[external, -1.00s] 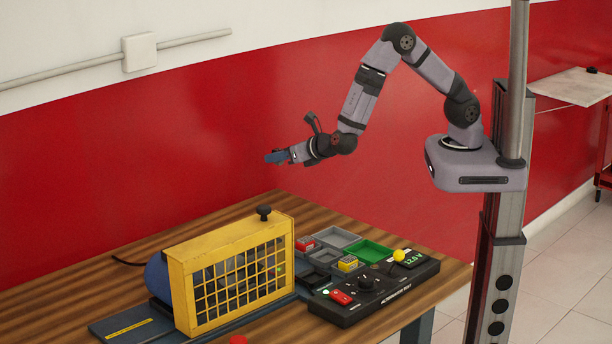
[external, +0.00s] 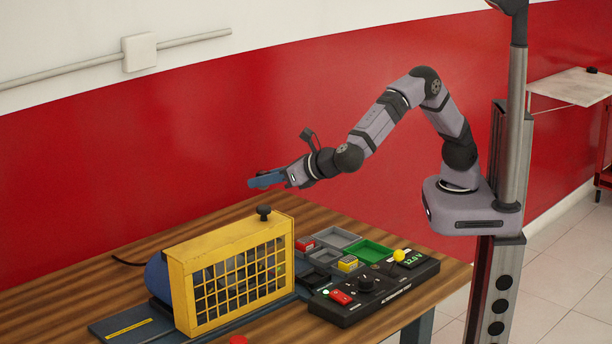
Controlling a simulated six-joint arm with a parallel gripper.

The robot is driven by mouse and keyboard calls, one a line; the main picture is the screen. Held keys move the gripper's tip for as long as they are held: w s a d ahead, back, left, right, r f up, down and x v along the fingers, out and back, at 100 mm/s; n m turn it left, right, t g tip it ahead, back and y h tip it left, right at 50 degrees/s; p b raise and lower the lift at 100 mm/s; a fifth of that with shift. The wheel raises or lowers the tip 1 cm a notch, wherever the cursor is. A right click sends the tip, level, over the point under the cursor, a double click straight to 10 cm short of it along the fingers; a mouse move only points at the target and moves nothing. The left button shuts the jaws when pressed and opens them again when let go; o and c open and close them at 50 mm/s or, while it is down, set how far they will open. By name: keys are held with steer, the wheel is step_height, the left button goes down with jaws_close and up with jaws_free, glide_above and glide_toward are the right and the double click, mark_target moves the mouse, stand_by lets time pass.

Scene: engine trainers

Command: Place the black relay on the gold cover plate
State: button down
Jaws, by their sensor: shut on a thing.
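My gripper (external: 262,181) is above and behind the yellow mesh guard (external: 237,272), well clear of the bench. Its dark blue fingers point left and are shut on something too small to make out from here. I cannot tell a black relay apart at the fingertips or in the parts tray (external: 337,238). The yellow guard stands upright on the bench with a black knob (external: 264,212) on top. I see no separate gold cover plate that I can be sure of.
A black test panel (external: 372,295) with knobs stands in front. A blue cylindrical body (external: 157,277) shows behind the guard.

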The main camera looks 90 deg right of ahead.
steer(key=shift+s+f+y, duration=0.15)
steer(key=shift+f+y, duration=0.05)
steer(key=shift+y, duration=0.1)
steer(key=shift+f+n, duration=0.1)
steer(key=shift+n, duration=0.3)
steer(key=shift+y, duration=0.3)
steer(key=shift+f, duration=5.05)
steer(key=shift+f, duration=0.15)
steer(key=c, duration=1.5)
jaws_free()
steer(key=shift+c, duration=0.2)
